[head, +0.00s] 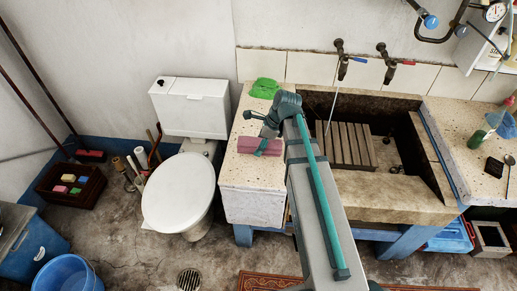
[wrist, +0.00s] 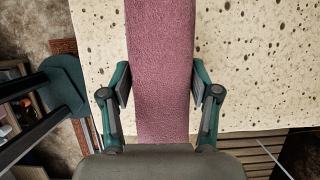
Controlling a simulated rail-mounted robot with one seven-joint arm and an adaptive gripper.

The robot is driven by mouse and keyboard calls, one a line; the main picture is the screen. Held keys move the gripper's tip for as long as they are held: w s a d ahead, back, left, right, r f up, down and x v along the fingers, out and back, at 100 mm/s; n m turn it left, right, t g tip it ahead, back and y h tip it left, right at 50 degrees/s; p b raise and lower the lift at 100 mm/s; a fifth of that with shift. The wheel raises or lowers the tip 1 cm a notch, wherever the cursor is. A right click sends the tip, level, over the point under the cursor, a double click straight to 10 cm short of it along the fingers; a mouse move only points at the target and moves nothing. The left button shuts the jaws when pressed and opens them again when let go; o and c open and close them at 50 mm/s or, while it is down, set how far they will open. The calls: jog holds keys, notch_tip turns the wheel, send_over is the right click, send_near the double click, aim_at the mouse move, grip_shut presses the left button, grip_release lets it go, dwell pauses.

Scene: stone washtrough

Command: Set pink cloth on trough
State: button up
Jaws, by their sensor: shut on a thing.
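The pink cloth (head: 247,146) is a folded, mauve-pink block at the left ledge of the stone trough (head: 250,178). My gripper (head: 264,142) is shut on it. In the wrist view, the cloth (wrist: 160,60) runs lengthwise between the two fingers of my gripper (wrist: 160,84), with a pad against each side. The pale, dark-speckled trough top (wrist: 250,65) shows beneath and beside the cloth. I cannot tell whether the cloth touches the ledge or hangs just above it. My arm hides part of the ledge and the trough's front.
A green cloth (head: 265,88) lies at the back of the same ledge. A slatted wooden board (head: 348,145) sits in the basin, below two taps (head: 341,60). A toilet (head: 180,190) stands close on the left. The ledge's front part is bare.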

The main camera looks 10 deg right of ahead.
jog(key=shift+w+a+f+p, duration=0.15)
jog(key=shift+w+f, duration=0.15)
jog(key=shift+f, duration=0.15)
jog(key=shift+w+f+p, duration=0.15)
jog(key=shift+w+f, duration=0.15)
jog(key=shift+f, duration=0.15)
jog(key=shift+f+p, duration=0.4)
jog(key=shift+f, duration=0.95)
jog(key=shift+f, duration=0.15)
jog(key=o, duration=1.3)
jog(key=b+v, duration=0.2)
jog(key=v, duration=1)
